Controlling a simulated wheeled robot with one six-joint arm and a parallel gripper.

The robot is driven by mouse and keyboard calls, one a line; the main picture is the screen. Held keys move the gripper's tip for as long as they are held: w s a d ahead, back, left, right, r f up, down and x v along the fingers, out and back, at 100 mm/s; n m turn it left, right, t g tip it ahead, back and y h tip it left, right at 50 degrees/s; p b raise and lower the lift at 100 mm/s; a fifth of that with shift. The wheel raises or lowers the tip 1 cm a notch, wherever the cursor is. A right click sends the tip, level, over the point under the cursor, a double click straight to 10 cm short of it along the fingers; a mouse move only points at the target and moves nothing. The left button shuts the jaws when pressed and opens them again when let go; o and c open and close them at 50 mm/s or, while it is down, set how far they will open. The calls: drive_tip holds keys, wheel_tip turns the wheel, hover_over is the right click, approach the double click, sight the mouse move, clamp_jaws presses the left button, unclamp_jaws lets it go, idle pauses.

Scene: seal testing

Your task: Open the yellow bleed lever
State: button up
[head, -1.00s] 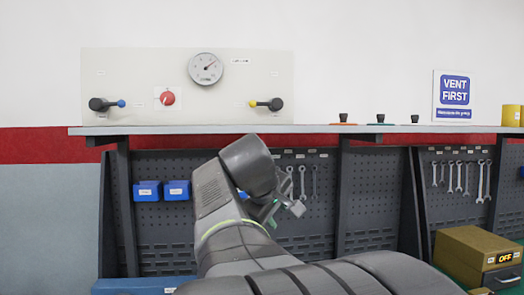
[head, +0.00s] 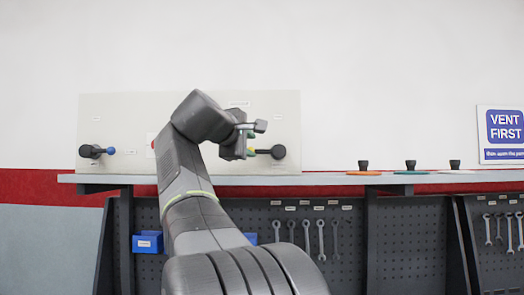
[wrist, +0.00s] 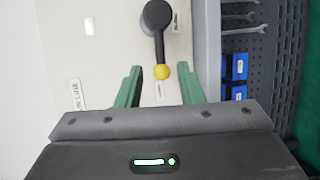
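The yellow bleed lever (head: 278,152) is on the right of the pale panel (head: 120,115). It has a black round hub and a yellow-tipped arm that points left in the head view. In the wrist view the lever (wrist: 157,35) runs down from its hub to its yellow knob (wrist: 162,71). My gripper (head: 253,142) is at the panel near the yellow tip. In the wrist view my gripper (wrist: 160,80) is open, with green fingers to either side of the knob and a gap on both sides. I cannot tell how deep the knob sits between them.
A blue-tipped lever (head: 97,151) is at the panel's left. My arm hides the gauge and most of the red knob (head: 153,144). A shelf (head: 230,180) runs below the panel, with several black-knobbed pieces (head: 411,166) at the right. Wrenches (head: 306,237) and blue bins (head: 147,242) hang below.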

sight(261, 151)
drive_tip(key=p+x, duration=0.1)
drive_tip(key=x, duration=0.8)
drive_tip(key=shift+p, duration=0.3)
drive_tip(key=shift+s, duration=0.1)
drive_tip(key=shift+f, duration=0.1)
clamp_jaws()
